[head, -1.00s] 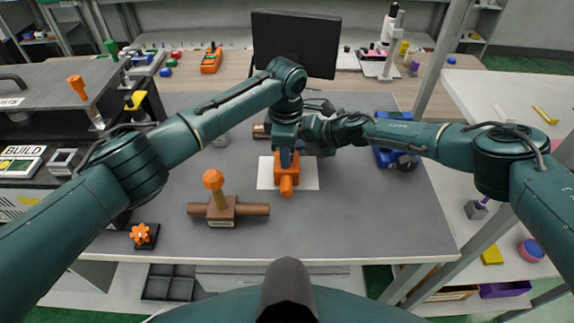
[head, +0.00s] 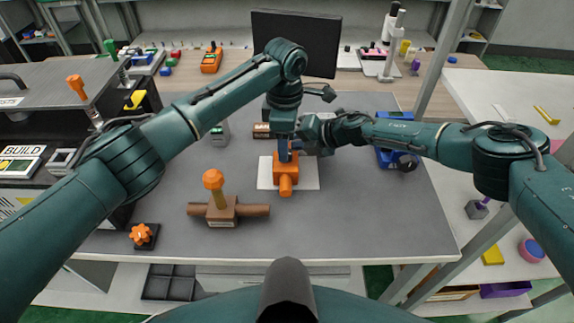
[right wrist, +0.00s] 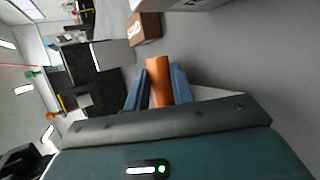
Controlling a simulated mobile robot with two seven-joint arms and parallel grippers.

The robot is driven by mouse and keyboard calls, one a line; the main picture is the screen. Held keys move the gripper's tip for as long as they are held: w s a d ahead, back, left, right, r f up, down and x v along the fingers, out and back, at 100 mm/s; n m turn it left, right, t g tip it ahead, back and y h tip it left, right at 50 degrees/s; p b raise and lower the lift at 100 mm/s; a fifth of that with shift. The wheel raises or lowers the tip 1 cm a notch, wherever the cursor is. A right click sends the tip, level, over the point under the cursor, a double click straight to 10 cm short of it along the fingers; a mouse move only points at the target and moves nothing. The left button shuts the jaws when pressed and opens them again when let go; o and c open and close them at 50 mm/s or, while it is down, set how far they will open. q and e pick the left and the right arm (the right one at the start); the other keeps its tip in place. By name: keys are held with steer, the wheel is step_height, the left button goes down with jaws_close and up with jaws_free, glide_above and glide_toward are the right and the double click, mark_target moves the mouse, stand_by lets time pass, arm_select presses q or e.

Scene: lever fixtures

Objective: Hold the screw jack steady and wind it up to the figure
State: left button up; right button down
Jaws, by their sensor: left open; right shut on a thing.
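The orange screw jack (head: 286,180) stands on a white sheet (head: 310,182) in the middle of the grey table, with a short round stub facing me. My left gripper (head: 284,153) points down from above at the jack's top and is open; its blue finger shows there, and it hides the jack's upper part. My right gripper comes in from the right behind the left wrist and is mostly hidden in the head view. In the right wrist view, its blue fingers (right wrist: 157,88) are shut on an orange round part of the jack (right wrist: 158,75). I cannot read any figure.
A brown valve fixture (head: 222,210) with an orange knob stands left of the jack. An orange star knob (head: 141,234) sits at the front left. A blue device (head: 392,158) stands to the right, and a brown block (head: 262,131) behind. The table front right is clear.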

arm_select(q)
steer(key=shift+r, duration=0.5)
